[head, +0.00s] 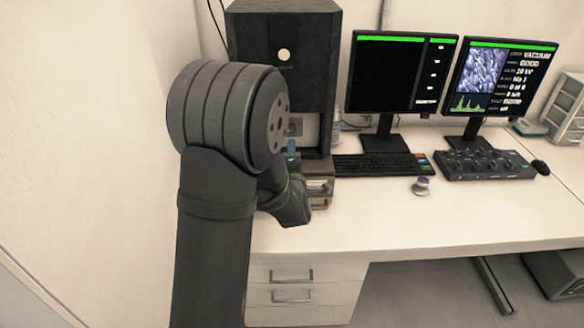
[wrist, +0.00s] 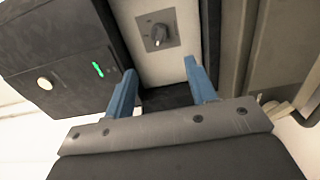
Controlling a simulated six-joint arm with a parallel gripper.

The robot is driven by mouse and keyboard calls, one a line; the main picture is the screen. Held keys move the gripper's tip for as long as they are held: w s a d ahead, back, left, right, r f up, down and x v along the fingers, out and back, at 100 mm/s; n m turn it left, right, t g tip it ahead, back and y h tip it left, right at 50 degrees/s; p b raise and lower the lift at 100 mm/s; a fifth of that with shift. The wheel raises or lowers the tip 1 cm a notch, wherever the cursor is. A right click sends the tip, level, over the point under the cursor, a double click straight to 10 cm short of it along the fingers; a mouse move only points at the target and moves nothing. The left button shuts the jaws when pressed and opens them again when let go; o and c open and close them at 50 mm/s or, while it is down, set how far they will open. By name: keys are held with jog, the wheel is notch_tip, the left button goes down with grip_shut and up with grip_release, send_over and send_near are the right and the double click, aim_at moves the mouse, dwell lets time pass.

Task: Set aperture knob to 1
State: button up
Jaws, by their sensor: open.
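The knob (wrist: 158,37) is dark and round with a pointer, on a grey square plate (wrist: 147,22) set in a pale panel. Small marks surround it, too small to read. Its pointer seems to aim up or slightly aside; I cannot tell the exact setting. My gripper (wrist: 160,67) is open and empty, its two blue fingers apart, with the knob beyond the gap between them. The fingers do not appear to touch it. In the head view a blue finger (head: 292,147) shows in front of the microscope column; my arm hides much of that area.
The dark microscope housing (head: 284,70) stands at the back, with a round pale button and, in the wrist view, a green light (wrist: 98,69). Two monitors (head: 402,75), a keyboard (head: 380,165), a control panel (head: 485,164) and a small silver object (head: 421,187) are to the right. The front desk is clear.

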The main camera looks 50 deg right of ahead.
jog(key=v, duration=0.5)
jog(key=shift+s+a, duration=0.1)
dwell(0.4)
jog(key=x, duration=1.7)
jog(key=shift+d, duration=0.2)
jog(key=shift+a, duration=0.1)
